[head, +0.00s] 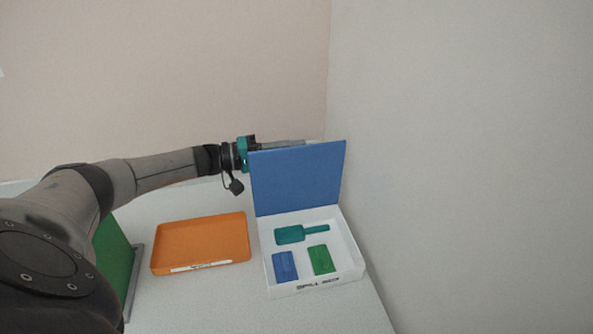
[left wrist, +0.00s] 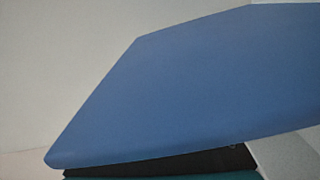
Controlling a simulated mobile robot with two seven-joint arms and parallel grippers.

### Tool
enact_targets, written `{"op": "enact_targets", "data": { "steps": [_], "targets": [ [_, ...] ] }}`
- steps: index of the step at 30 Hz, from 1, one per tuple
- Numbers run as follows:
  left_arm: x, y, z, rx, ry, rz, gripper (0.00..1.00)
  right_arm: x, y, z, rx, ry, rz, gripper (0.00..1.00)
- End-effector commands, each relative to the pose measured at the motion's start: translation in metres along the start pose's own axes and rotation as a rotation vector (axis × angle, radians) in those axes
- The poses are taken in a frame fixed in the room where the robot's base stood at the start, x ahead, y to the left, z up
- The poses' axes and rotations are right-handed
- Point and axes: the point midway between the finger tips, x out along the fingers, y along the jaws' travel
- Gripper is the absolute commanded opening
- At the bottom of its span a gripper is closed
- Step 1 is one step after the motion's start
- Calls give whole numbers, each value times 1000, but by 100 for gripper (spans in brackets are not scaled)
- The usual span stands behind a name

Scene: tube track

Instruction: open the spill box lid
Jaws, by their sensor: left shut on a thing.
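The spill box (head: 312,288) is a white box with lettering on its front, standing on the table near the right wall. Its blue lid (head: 299,180) is raised, standing about upright at the box's back edge. My left gripper (head: 294,143) reaches in from the left at the lid's top edge, partly hidden behind it, and is shut on the lid. In the left wrist view the lid (left wrist: 190,90) fills most of the picture, with a dark part of my gripper (left wrist: 165,162) below it. My right gripper is not in view.
Inside the box lie a teal scoop (head: 290,235), a blue block (head: 284,266) and a green block (head: 321,260). An orange tray (head: 201,241) sits left of the box. A green panel (head: 112,262) stands further left. The wall (head: 450,170) is close on the right.

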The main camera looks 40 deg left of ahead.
Motion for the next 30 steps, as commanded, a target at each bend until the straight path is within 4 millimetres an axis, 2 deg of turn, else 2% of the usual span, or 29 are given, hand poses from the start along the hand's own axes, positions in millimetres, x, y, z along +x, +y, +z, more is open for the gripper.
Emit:
{"op": "enact_targets", "data": {
  "steps": [1,9,28,29,30],
  "targets": [
    [0,-7,-5,-25,2,1,0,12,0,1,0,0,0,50],
    [0,-16,-22,-157,0,-1,0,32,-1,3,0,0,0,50],
    [0,-20,-27,-209,-3,-6,0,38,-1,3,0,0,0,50],
    [0,-20,-27,-209,-3,-6,18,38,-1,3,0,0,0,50],
    [0,-20,-26,-209,-3,-6,22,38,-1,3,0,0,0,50]
  ]
}}
